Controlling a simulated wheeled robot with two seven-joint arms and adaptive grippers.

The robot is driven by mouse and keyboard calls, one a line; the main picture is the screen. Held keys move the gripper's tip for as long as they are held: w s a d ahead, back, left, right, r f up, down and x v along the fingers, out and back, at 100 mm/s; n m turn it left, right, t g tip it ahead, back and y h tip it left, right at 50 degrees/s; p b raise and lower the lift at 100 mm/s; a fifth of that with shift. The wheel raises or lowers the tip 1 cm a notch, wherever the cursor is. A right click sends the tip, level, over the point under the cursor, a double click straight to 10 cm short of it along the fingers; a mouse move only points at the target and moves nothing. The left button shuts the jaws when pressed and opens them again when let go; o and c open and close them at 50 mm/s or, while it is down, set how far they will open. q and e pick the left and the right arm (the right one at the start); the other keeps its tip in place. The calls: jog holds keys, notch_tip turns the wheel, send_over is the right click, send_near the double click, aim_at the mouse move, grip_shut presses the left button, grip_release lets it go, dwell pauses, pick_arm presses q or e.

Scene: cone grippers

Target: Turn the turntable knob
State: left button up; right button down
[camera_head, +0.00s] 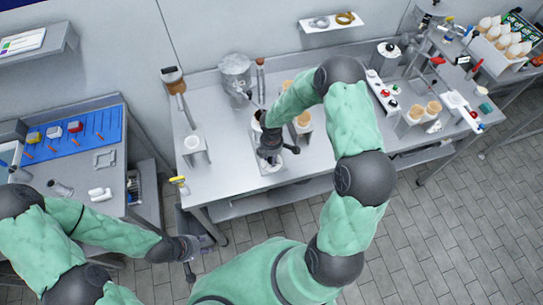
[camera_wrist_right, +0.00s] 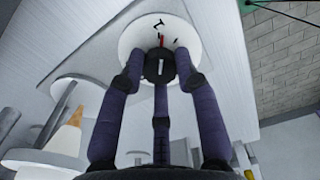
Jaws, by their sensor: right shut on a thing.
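In the right wrist view a black knob (camera_wrist_right: 158,66), with a white line and a red mark, sits in the middle of a white round turntable disc (camera_wrist_right: 200,33). The three dark fingers of my right gripper (camera_wrist_right: 160,82) are around the knob and shut on it. In the head view my right gripper (camera_head: 270,155) points down over the workbench, hiding the knob; a little of the white disc (camera_head: 271,168) shows beside it. My left gripper (camera_head: 190,250) is low at the left, away from the turntable, near the bench's front left corner; its finger state is unclear.
White stands with cones (camera_head: 303,119) are close beside my right arm on the workbench (camera_head: 230,180). A small stand (camera_head: 192,144) is to the left. A side table with a blue mat (camera_head: 75,135) is at far left. Open floor lies at front right.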

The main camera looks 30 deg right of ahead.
aim_at(271, 159)
jog(key=shift+n, duration=0.9)
jog(key=c, duration=0.9)
grip_release()
notch_tip(271, 159, up, 12)
jog(key=shift+f, duration=0.1)
